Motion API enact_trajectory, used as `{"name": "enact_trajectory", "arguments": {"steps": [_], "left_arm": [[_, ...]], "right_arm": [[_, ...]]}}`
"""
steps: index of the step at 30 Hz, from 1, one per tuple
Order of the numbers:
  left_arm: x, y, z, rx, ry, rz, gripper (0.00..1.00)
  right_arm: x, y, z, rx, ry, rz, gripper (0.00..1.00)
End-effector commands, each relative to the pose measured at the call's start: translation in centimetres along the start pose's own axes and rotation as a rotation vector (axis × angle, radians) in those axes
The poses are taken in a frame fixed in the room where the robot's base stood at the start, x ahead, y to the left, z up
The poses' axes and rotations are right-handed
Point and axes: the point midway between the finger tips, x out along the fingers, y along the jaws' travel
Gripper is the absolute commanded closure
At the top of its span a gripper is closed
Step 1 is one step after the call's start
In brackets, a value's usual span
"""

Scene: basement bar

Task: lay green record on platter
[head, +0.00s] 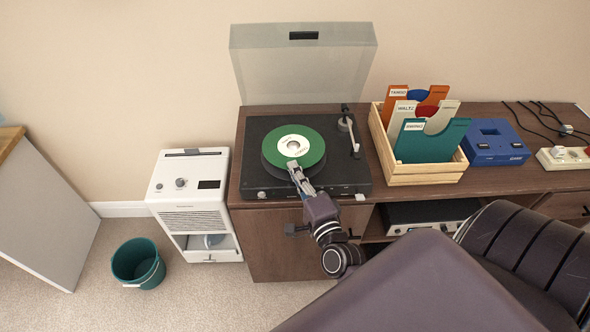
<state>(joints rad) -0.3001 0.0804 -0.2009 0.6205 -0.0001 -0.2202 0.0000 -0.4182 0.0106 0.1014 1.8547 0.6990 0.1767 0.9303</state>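The green record (312,137), with a white label, is over the platter (270,163) of the black turntable (345,178). My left gripper is not in view.
The clear turntable lid (303,75) stands open behind. The tonearm (347,125) is at the platter's right. A wooden crate (425,175) of record sleeves and a blue device (497,143) stand further right. A white appliance (192,190) and a green bin (138,264) are at left.

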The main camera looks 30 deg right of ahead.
Motion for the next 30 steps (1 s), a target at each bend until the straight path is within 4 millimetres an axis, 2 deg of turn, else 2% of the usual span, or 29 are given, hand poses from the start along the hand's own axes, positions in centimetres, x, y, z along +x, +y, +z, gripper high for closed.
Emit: {"name": "enact_trajectory", "arguments": {"steps": [5,12,23,26,30], "left_arm": [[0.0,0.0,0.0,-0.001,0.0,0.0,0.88],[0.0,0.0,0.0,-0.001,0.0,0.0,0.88],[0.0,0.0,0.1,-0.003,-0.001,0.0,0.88],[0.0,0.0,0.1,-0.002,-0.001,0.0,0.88],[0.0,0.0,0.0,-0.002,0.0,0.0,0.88]], "right_arm": [[0.0,0.0,0.0,0.0,0.0,-0.001,1.0],[0.0,0.0,0.0,-0.001,0.0,-0.001,0.75],[-0.4,0.1,0.0,-0.001,0.0,0.001,0.75],[-1.5,0.1,0.0,-0.002,0.0,0.002,0.75],[-4.2,0.1,0.0,-0.002,-0.002,0.004,0.75]]}}
